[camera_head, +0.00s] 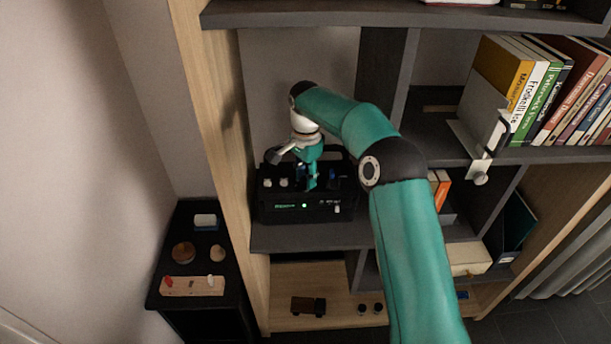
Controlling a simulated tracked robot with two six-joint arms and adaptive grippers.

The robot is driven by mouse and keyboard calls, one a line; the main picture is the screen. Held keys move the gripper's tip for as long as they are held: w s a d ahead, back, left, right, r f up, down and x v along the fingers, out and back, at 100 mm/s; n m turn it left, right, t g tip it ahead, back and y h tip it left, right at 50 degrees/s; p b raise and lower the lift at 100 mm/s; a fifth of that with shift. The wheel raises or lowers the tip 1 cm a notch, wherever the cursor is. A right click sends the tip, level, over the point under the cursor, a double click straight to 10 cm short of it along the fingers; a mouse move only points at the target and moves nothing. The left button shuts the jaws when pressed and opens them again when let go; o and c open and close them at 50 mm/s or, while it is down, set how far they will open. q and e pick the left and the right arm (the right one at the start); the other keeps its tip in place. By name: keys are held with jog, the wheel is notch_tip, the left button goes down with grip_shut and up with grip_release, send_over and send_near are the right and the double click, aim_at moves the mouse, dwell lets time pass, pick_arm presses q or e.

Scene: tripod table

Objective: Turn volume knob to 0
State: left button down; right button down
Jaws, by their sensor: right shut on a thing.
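A black amplifier-like box (285,208) with a lit green light stands on the middle shelf of the bookcase. White knobs (283,182) sit on the left part of its top, and a blue part (332,174) shows further right. My right gripper (311,183) reaches down from above onto the box, between the white knobs and the blue part. It is shut on a knob, which its fingers hide. I cannot tell which way that knob is turned or read any scale. My left gripper is out of view.
A shelf board (300,16) runs above my right arm. Books (545,90) with a metal bookend (487,120) stand on the right. A low black cabinet (190,303) with small objects is at the left. A toy truck (308,306) sits on the bottom shelf.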

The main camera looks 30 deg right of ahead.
jog(key=shift+r+n+p, duration=0.15)
jog(key=shift+n+p, duration=0.75)
jog(key=shift+n, duration=0.2)
jog(key=n+p, duration=0.1)
jog(key=n, duration=0.1)
jog(key=shift+n+p, duration=0.3)
jog(key=n+p, duration=0.2)
jog(key=n, duration=0.3)
jog(key=n+p, duration=0.1)
jog(key=n, duration=0.3)
jog(key=shift+w, duration=0.1)
jog(key=n+p, duration=0.1)
jog(key=n, duration=0.2)
jog(key=shift+n, duration=0.3)
jog(key=n, duration=0.3)
jog(key=shift+n, duration=0.3)
jog(key=shift+n+p, duration=0.4)
jog(key=shift+n, duration=1.1)
